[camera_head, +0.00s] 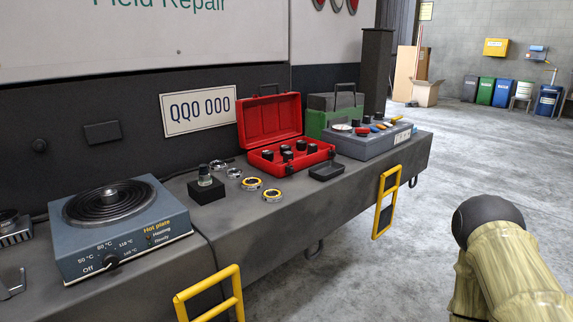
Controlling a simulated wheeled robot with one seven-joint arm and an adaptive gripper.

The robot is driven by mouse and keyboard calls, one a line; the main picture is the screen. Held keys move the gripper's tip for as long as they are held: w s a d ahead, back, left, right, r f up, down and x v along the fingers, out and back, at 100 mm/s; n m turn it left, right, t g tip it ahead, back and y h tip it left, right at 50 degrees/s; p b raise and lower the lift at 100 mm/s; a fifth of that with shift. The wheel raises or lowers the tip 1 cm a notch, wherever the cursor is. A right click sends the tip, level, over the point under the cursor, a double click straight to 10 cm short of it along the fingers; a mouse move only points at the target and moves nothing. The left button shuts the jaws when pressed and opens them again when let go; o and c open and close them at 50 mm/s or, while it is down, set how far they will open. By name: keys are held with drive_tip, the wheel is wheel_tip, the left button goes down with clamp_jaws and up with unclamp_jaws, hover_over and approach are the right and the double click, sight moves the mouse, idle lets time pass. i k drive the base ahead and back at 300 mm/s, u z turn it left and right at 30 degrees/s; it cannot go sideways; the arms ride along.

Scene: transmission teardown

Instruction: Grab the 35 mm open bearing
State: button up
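Several small ring-shaped parts that look like bearings lie on the dark bench ledge in the head view. Two are plain silvery rings, one farther back (218,165) and one nearer (234,172). Two have yellow-orange and dark rings, one (251,183) beside the black block and one (272,195) closer to the ledge's front edge. No size marking is readable, so I cannot tell which is the 35 mm open one. Part of my arm in a pale yellowish sleeve shows at the lower right, away from the bench. My gripper is not visible.
A black block with a small jar (205,180) stands left of the rings. A hot plate (118,225) is farther left. An open red case (290,155), black tray (326,171) and grey-blue console (368,140) stand right. Yellow handles (386,200) project from the ledge.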

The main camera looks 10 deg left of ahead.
sight(224, 166)
drive_tip(key=z, duration=1.05)
drive_tip(key=i, duration=1.15)
drive_tip(key=u, duration=2.8)
